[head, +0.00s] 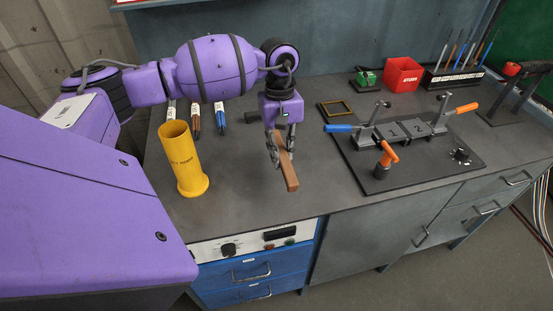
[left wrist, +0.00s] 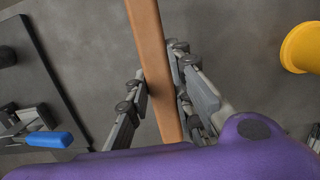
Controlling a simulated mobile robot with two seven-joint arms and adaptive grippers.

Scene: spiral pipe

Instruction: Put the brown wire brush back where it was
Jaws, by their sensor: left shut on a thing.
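The brown wire brush shows as a long brown wooden bar (head: 288,172), and it crosses the left wrist view (left wrist: 148,45) from the top to the bottom. My left gripper (head: 280,145) is shut on it, with one finger on each side of the bar in the left wrist view (left wrist: 155,85). It is held over the front middle of the bench, with its near end tilted down. I cannot make out bristles, and I cannot tell how far it is above the bench. My right gripper is not in view.
A yellow tube (head: 183,165) stands left of my gripper. Several labelled tools (head: 196,120) lie behind it. A black fixture plate (head: 440,165) with blue and orange handles is at the right. A red bin (head: 403,75) and a tool rack (head: 453,79) stand at the back.

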